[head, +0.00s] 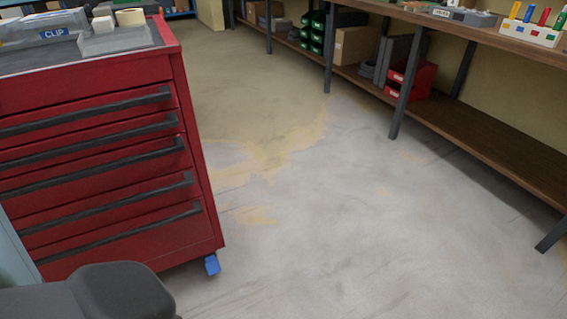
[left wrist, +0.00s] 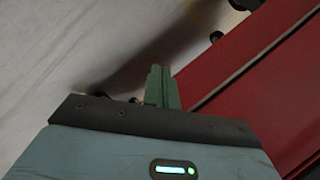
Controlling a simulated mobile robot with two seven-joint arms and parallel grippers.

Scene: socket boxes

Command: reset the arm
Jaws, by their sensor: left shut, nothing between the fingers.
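My left gripper (left wrist: 162,72) shows in the left wrist view, its greenish fingers together and empty. It points over the pale floor, with a red cabinet (left wrist: 235,85) close on its right. I cannot tell whether they touch. In the head view a dark rounded part of my own arm shows at the bottom left, in front of the red drawer cabinet (head: 105,190). The left fingers do not show there. My right gripper is in neither view.
The floor (head: 330,220) between is clear.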

